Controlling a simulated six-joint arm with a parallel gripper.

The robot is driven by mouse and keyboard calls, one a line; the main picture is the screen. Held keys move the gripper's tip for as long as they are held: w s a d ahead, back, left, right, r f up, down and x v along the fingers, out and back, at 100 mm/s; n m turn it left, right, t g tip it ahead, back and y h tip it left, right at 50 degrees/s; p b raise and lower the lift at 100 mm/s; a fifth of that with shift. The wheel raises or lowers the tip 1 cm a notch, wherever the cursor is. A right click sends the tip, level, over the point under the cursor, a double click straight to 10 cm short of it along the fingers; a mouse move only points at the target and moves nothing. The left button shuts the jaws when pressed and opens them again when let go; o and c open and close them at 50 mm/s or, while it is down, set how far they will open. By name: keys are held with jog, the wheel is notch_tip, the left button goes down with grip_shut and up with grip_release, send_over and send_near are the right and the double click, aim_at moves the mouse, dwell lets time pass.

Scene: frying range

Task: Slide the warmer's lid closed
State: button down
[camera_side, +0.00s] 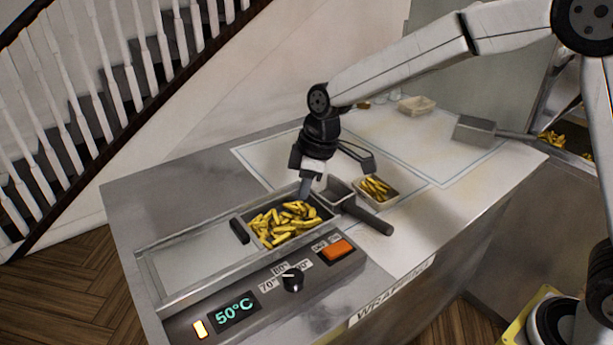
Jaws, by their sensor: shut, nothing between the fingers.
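The warmer (165,300) is a metal unit along the front left of the counter, with a rectangular well of golden fries (284,223) showing uncovered. Its flat grey lid (190,262) lies to the left of the well between rails. A black handle (240,231) stands at the lid's right end, beside the fries. My gripper (304,197) points down at the back right of the well, to the right of the handle and apart from it. It is shut and empty. Whether its tips touch the well's rim or the fries cannot be told.
A metal scoop with a dark handle (368,219) lies just right of the well, close to my gripper. A small tray (392,196) of fries is behind it. The front panel has a 50°C display (234,311), a knob (292,281) and an orange switch (337,250).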

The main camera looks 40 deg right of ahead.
aim_at(228, 243)
jog(key=w+a+r+n, duration=0.1)
jog(key=w+a+n, duration=0.1)
jog(key=a+n, duration=0.2)
jog(key=w+a+r+n+g+y, duration=0.1)
jog(key=a+n, duration=0.3)
jog(key=a, duration=0.6)
jog(key=shift+w+a+r+g+y, duration=0.35)
jog(key=shift+w+r, duration=0.1)
jog(key=shift+w, duration=0.45)
jog(key=shift+f, duration=0.1)
jog(key=x, duration=0.9)
jog(key=shift+a+f, duration=0.1)
jog(key=shift+f, duration=0.15)
jog(key=shift+w+d+f, duration=0.1)
jog(key=shift+d+f, duration=0.05)
jog(key=shift+d, duration=1.85)
